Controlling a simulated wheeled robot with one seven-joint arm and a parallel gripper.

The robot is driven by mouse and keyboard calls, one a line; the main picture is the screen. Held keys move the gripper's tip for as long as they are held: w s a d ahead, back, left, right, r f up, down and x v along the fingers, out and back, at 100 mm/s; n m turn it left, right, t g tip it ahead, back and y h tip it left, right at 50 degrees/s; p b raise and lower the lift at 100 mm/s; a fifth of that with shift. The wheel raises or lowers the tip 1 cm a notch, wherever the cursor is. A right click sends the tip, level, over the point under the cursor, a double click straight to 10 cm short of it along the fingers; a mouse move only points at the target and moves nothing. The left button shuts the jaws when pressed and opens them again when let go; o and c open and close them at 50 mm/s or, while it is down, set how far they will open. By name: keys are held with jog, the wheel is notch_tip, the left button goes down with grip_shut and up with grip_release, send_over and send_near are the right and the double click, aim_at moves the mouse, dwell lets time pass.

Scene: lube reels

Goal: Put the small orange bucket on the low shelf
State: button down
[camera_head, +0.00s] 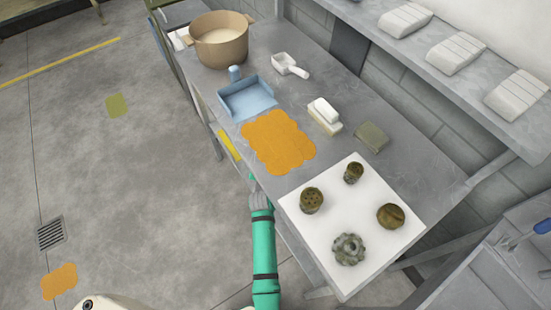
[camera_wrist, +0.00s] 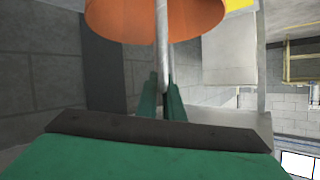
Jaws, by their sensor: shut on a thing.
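The small orange bucket (camera_wrist: 155,18) shows at the top of the wrist view, cut off by the frame edge. A pale metal rod, which looks like its handle, runs from it down to my gripper (camera_wrist: 161,88). The green fingers are shut on this handle, so the bucket's body is beyond the fingertips. In the head view my gripper (camera_head: 254,188) is at the bench's left edge, and the bucket is hidden there. I cannot clearly make out the low shelf; the space under the bench is mostly hidden in the head view.
The grey bench (camera_head: 405,165) carries a pot (camera_head: 221,45), a blue dustpan (camera_head: 246,98), a scoop (camera_head: 290,66), a brush (camera_head: 324,117), an orange patch (camera_head: 277,141) and a white mat (camera_head: 330,240) with greasy parts. A yellow item (camera_head: 229,146) shows below the bench edge. Open floor lies left.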

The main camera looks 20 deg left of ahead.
jog(key=f, duration=0.2)
jog(key=w+d+f, duration=0.1)
jog(key=shift+w+f, duration=0.1)
jog(key=shift+f, duration=0.1)
dwell(0.3)
jog(key=c, duration=2.3)
grip_release()
jog(key=shift+f, duration=0.15)
jog(key=o, duration=0.4)
